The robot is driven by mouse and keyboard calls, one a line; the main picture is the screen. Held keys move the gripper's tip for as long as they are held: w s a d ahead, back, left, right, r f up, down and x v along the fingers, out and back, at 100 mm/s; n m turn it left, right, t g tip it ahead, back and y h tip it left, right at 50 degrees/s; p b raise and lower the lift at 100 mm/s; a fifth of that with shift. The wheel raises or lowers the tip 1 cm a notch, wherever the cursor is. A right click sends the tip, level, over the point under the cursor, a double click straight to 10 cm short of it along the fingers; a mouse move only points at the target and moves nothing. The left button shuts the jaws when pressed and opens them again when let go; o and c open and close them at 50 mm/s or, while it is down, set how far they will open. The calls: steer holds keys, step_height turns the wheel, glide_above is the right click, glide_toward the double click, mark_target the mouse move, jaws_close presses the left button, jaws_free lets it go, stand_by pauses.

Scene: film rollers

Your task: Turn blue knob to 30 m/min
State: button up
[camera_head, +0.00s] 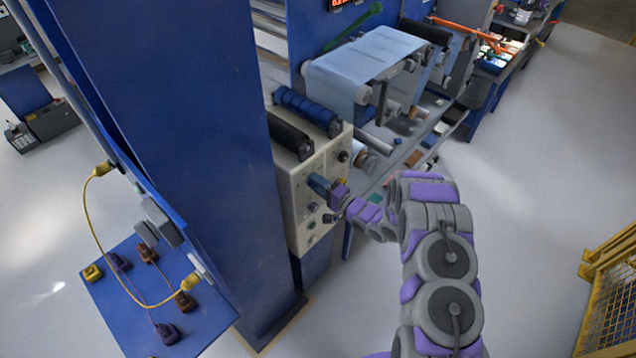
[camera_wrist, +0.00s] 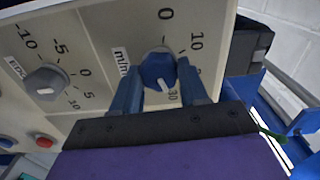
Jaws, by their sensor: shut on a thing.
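The blue knob (camera_wrist: 156,68) sits on the cream control panel (camera_wrist: 105,20), with a dial marked 0, 10 and 30. The number between 10 and 30 is mostly hidden by a finger. The knob's white pointer faces down in the wrist view, close to the 30 mark. My gripper (camera_wrist: 158,74) is shut on the knob, one blue finger on each side.
A grey knob (camera_wrist: 46,82) with a -10 to 10 scale is left of the blue knob. A red button (camera_wrist: 44,141) is below it. A blue column (camera_head: 190,150) stands close left of the panel. The floor at right (camera_head: 540,170) is clear up to a yellow fence (camera_head: 612,290).

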steer(key=shift+d+m, duration=0.1)
steer(key=shift+m, duration=0.2)
steer(key=o, duration=1.1)
steer(key=shift+w+f, duration=0.1)
steer(key=shift+w, duration=0.05)
steer(key=shift+c, duration=0.2)
steer(key=b+v, duration=0.1)
steer(key=v, duration=1.6)
steer(key=shift+d, duration=0.2)
steer(key=shift+f, duration=0.1)
